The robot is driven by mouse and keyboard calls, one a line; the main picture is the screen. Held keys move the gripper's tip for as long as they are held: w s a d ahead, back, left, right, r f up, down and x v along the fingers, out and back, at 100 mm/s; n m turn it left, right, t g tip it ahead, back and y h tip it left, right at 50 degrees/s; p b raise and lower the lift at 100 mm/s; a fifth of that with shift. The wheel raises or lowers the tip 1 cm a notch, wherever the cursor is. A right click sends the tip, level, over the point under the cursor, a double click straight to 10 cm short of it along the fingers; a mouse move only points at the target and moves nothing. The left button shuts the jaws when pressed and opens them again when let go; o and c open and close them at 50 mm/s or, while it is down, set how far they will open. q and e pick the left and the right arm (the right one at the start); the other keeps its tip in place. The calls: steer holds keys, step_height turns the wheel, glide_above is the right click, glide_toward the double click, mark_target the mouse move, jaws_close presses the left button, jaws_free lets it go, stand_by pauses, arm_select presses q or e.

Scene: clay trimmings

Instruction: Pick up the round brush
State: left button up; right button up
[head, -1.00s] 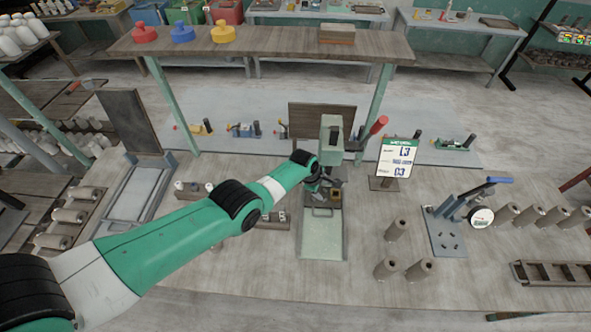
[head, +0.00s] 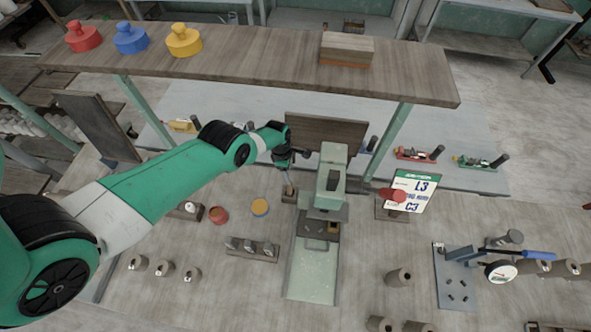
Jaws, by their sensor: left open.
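A slim brush (head: 290,188), which looks like the round brush, stands upright in a small wooden block on the workbench, just left of the green press. Its tip and shape are too small to make out. My left gripper (head: 288,168) is open and hangs right above the brush, with its dark fingers close around or beside the top of it; I cannot tell whether they touch. My right gripper is not in view.
The green press (head: 330,183) with its red-knobbed lever stands close on the right of my left gripper. A dark upright board (head: 326,133) is behind it. A shelf (head: 250,60) spans above the back.

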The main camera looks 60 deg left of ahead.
mark_target(290, 188)
arm_select(q)
steer(key=shift+s+d+f, duration=0.15)
steer(key=shift+s+d, duration=0.05)
steer(key=shift+d, duration=0.05)
steer(key=shift+d+f, duration=0.1)
steer(key=shift+f, duration=0.15)
steer(key=f+b, duration=0.6)
steer(key=shift+w+d+b, duration=0.2)
steer(key=shift+b, duration=0.2)
step_height(290, 188, down, 5)
steer(key=b, duration=0.5)
steer(key=shift+f, duration=0.2)
steer(key=shift+r, duration=0.2)
jaws_close()
